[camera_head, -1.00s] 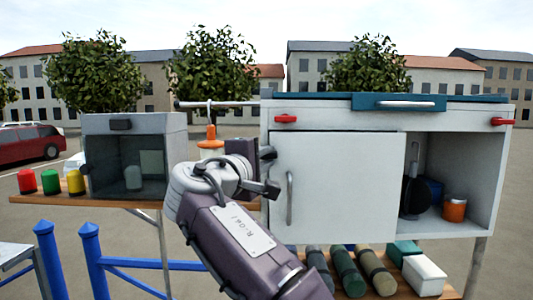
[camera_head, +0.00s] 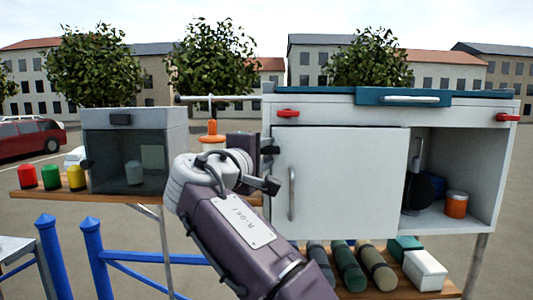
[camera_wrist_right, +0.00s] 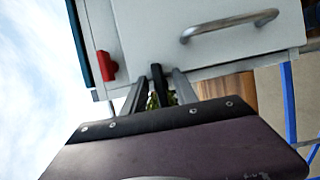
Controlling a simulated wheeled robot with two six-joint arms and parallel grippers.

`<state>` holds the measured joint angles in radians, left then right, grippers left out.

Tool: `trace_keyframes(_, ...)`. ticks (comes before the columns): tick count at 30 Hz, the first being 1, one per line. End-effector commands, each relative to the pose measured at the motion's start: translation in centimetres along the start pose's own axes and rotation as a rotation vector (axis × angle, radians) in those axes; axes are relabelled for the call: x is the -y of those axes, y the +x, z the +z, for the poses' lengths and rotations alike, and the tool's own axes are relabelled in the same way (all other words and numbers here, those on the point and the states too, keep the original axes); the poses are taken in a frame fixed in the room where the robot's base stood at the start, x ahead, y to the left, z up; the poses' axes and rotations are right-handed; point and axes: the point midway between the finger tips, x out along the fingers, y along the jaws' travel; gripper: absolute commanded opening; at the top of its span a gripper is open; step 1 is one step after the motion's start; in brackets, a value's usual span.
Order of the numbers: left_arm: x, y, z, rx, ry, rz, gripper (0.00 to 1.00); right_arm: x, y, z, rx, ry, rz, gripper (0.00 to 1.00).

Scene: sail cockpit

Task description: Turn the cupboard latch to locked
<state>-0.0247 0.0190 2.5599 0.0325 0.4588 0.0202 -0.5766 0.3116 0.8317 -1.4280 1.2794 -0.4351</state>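The white cupboard (camera_head: 345,215) stands on the right with its sliding door (camera_head: 345,165) over the left part. A red latch (camera_head: 288,113) lies roughly level at its upper left; it also shows in the right wrist view (camera_wrist_right: 107,66). A second red latch (camera_head: 507,118) is at the upper right. My right gripper (camera_head: 268,146) is at the cupboard's left edge, below and left of the nearer latch and apart from it. In the right wrist view its fingers (camera_wrist_right: 158,84) stand apart, with a dark piece between them that I cannot identify. My left gripper is out of view.
The door handle (camera_head: 291,193) sticks out right of my right gripper. A metal rail (camera_head: 235,100) with a hanging orange item (camera_head: 212,135) is behind my arm. A glass-fronted box (camera_head: 125,165) stands left; blue railings (camera_head: 150,258) are in front.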

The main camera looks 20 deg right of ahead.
Motion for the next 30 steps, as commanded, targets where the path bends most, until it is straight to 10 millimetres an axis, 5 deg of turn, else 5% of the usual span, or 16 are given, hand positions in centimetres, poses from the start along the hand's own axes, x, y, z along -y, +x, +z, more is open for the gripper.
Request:
trace_keyframes(5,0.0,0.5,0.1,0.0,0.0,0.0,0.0,0.2,-1.1,-0.1,-0.002,0.0,0.0,0.35)
trace_keyframes(17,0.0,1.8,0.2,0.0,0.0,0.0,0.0,0.1,-8.5,-0.3,-0.003,-0.001,-0.001,0.35)
trace_keyframes(27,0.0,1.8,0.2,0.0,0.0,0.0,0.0,0.1,-8.9,-0.3,0.0,-0.002,-0.002,0.35)
trace_keyframes(30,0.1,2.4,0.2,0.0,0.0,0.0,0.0,2.4,-8.1,-1.2,-0.021,-0.032,-0.03,0.35)
